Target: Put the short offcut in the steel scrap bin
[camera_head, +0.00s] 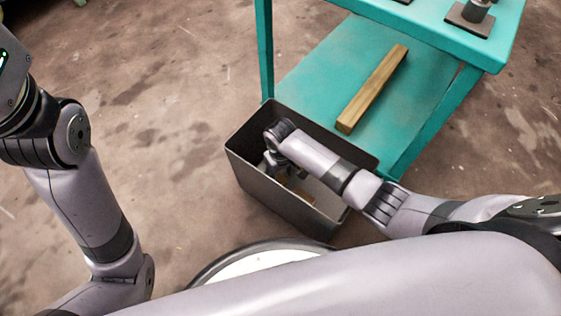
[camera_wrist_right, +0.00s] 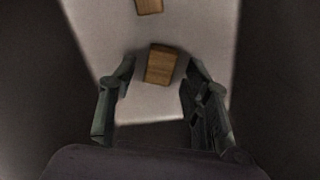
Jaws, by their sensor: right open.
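The steel scrap bin (camera_head: 262,190) is a dark grey open box on the floor beside the teal table. My right gripper (camera_head: 283,172) reaches down inside it, partly hidden by my own wrist. In the right wrist view my right gripper (camera_wrist_right: 158,105) is open, with nothing between its fingers. A short wooden block (camera_wrist_right: 160,64) lies on the bin's pale floor just beyond the fingertips, apart from them. A second wooden piece (camera_wrist_right: 149,5) lies farther off, cut by the top edge. I cannot tell which is the short offcut. My left gripper is out of view.
A long wooden bar (camera_head: 372,88) lies on the lower shelf (camera_head: 310,82) of the teal table. Dark metal fittings (camera_head: 468,17) stand on its top. The table legs are close to the bin. The floor left of the bin is clear.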

